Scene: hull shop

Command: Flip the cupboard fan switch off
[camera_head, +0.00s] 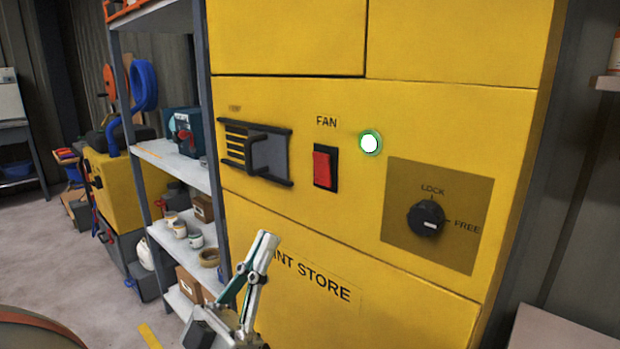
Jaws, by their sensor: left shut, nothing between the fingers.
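A yellow cupboard (310,220) marked PAINT STORE, its first letters partly hidden, fills the middle of the head view. A red rocker switch (323,168) in a black frame sits on its front under the word FAN. A round lamp (370,142) to the right of the switch glows green-white. My left gripper (265,240) is shut and empty. It shows below and to the left of the switch, apart from it in the picture, with its fingertips pointing up. My right gripper is not in view.
A vent with a slider handle (257,150) is left of the switch. A black knob (426,218) marked LOCK and FREE, pointing towards FREE, is to the right. A shelf rack (172,160) with several cans and boxes stands left. Grey floor (50,245) is clear at far left.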

